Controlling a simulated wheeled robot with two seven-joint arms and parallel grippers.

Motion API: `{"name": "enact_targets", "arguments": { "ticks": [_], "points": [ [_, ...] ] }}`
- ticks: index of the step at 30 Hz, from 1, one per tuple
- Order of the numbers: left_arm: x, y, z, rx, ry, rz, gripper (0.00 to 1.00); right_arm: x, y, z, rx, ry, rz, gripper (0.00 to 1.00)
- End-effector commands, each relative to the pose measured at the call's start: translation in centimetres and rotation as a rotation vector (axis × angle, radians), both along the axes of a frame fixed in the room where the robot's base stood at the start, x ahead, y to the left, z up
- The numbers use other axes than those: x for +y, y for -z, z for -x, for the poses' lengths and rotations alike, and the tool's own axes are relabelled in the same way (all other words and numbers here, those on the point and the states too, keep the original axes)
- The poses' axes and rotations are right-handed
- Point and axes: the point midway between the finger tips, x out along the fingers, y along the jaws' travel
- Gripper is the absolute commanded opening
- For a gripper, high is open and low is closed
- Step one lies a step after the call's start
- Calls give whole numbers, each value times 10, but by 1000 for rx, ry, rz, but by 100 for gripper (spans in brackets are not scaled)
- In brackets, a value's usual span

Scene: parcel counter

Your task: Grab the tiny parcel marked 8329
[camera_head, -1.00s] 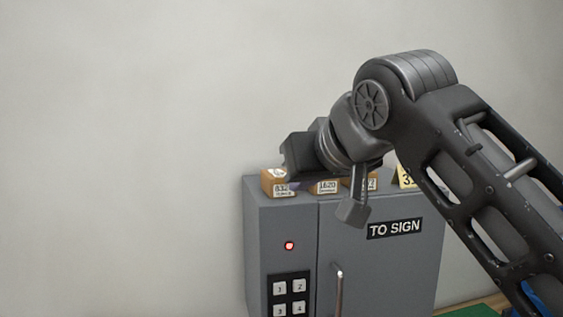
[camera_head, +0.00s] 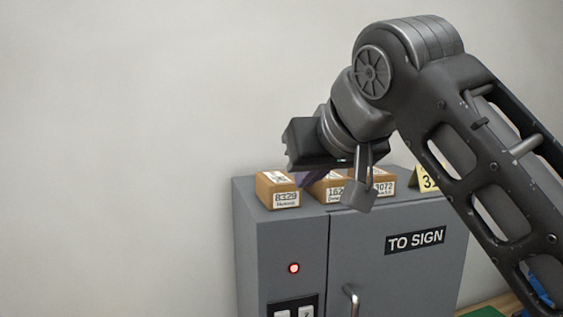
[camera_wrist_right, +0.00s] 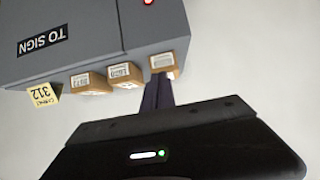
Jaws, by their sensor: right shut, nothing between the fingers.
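The small brown parcel marked 8329 (camera_head: 279,198) sits upright at the left end of the grey cabinet's top (camera_head: 244,187), label facing front. In the right wrist view the leftmost-standing parcel appears inverted, with its label hard to read (camera_wrist_right: 163,62). My right gripper (camera_head: 303,180) is just right of and behind this parcel in the head view. Its dark purple fingers (camera_wrist_right: 158,90) are shut and empty. In the right wrist view their tips overlap the parcel's edge; I cannot tell whether they touch it. My left gripper is not in view.
A parcel whose label starts 162 (camera_head: 330,190) and one marked 3072 (camera_head: 384,185) stand to the right on the cabinet, partly behind my right arm. A yellow number sign (camera_head: 424,179) stands farther right. The cabinet front has a red light (camera_head: 293,268) and a handle (camera_head: 351,300).

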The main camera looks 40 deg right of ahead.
Motion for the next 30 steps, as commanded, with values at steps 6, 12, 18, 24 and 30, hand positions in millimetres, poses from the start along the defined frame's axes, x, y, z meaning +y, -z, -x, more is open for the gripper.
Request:
{"name": "enact_targets", "arguments": {
  "ticks": [6,12,18,24,30],
  "points": [
    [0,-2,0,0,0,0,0,-2,0,-5,2,-1,0,0],
    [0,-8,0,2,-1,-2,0,-9,-1,-27,3,-1,0,0],
    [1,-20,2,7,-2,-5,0,-21,-3,-63,5,0,-2,0],
    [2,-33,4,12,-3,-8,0,-35,-3,-100,4,-1,-1,0],
    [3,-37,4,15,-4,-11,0,-40,7,-114,2,0,1,0]
  ]
}}
